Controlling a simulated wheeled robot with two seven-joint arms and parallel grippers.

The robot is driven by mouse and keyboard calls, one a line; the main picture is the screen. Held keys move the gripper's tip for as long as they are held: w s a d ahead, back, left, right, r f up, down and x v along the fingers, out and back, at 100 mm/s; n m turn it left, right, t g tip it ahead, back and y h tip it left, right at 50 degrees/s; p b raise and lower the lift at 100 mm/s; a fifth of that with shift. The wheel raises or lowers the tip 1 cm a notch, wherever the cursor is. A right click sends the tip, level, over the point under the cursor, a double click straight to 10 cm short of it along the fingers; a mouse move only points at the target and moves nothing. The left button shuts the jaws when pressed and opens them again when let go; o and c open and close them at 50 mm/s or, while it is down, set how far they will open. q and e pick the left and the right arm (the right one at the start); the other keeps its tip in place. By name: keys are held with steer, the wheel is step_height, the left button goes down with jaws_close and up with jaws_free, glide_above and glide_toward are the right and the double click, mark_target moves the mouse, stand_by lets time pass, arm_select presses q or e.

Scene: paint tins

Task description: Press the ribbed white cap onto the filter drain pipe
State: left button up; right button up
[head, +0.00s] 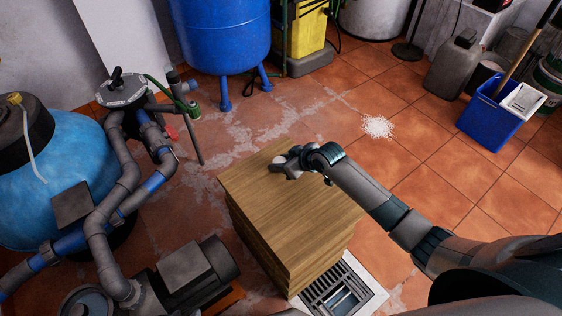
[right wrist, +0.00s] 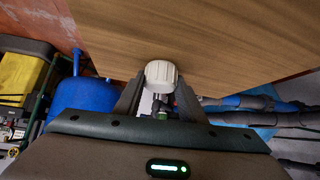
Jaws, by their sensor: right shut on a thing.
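The ribbed white cap (right wrist: 162,74) sits between the fingertips of my right gripper (right wrist: 160,88) in the right wrist view. In the head view my right gripper (head: 284,163) is over the far part of the wooden stack's top, and the cap is too small there to make out clearly. A grey upright pipe (head: 185,100) with a green fitting stands beside the filter valve at the left, well apart from the gripper. I cannot tell for certain that it is the drain pipe. My left gripper is not in view.
A wooden stack (head: 290,215) stands mid-floor beside a floor drain grate (head: 335,292). A blue filter tank (head: 50,175), grey pipes and a pump (head: 190,275) crowd the left. A blue pressure tank (head: 222,40) stands behind. Tiled floor lies open right of the stack.

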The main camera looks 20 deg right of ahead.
steer(key=shift+f, duration=0.15)
steer(key=o, duration=0.9)
arm_select(q)
steer(key=shift+w, duration=0.1)
arm_select(e)
steer(key=shift+f+b, duration=0.1)
steer(key=shift+b, duration=0.4)
arm_select(q)
steer(key=s+a+p, duration=0.1)
steer(key=a+g+y+p, duration=0.1)
steer(key=p, duration=0.1)
steer(key=shift+s+a+g, duration=0.3)
steer(key=shift+s+a, duration=0.05)
arm_select(e)
steer(key=v, duration=1.7)
steer(key=shift+s+r, duration=0.2)
